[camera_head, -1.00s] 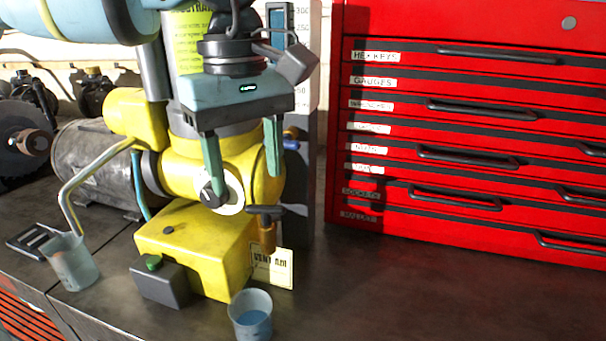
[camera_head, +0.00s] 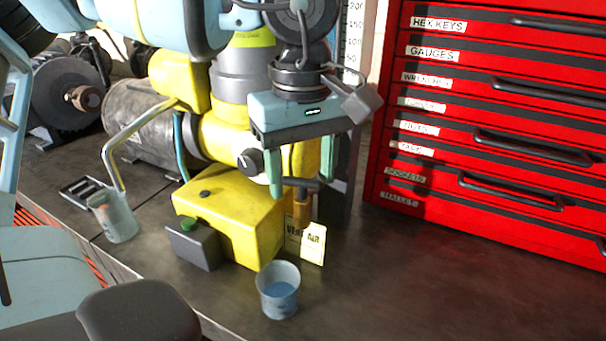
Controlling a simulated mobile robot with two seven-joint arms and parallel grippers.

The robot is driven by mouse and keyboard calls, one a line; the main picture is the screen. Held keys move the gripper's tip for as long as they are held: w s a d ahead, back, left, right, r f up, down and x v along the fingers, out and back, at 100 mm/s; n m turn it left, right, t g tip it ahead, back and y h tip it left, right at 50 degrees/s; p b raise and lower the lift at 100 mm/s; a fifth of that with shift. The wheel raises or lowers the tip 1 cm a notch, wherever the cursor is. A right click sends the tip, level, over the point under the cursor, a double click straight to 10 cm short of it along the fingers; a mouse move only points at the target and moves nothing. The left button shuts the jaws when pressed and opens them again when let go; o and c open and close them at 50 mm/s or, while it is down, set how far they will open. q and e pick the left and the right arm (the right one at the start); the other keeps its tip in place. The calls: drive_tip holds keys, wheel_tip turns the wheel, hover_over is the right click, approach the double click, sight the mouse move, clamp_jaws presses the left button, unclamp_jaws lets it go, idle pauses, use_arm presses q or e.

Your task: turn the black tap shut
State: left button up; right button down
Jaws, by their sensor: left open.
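The black tap handle (camera_head: 301,183) sits crosswise on top of a brass tap body (camera_head: 302,211) at the right side of the yellow machine (camera_head: 232,212). My left gripper (camera_head: 301,186) points down, open, with its two green fingers apart. In the picture one finger is left of the tap handle and the other is right of it. I cannot tell whether either finger touches the handle. My right gripper is not in view.
A cup of blue liquid (camera_head: 279,299) stands below the tap. A "VENT AIR" tag (camera_head: 312,244) hangs beside it. A black knob (camera_head: 250,161) is on the machine, and another cup (camera_head: 117,222) stands left. Red drawers (camera_head: 480,130) stand at right; the bench front right is clear.

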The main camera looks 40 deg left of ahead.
use_arm(q)
drive_tip(key=shift+f, duration=0.45)
drive_tip(key=shift+c, duration=0.2)
drive_tip(key=c, duration=1.1)
drive_tip(key=shift+o, duration=1.4)
drive_tip(key=shift+m+b, duration=0.45)
drive_tip(key=shift+m, duration=1.15)
drive_tip(key=o, duration=0.9)
drive_tip(key=shift+c, duration=0.2)
drive_tip(key=shift+r, duration=0.1)
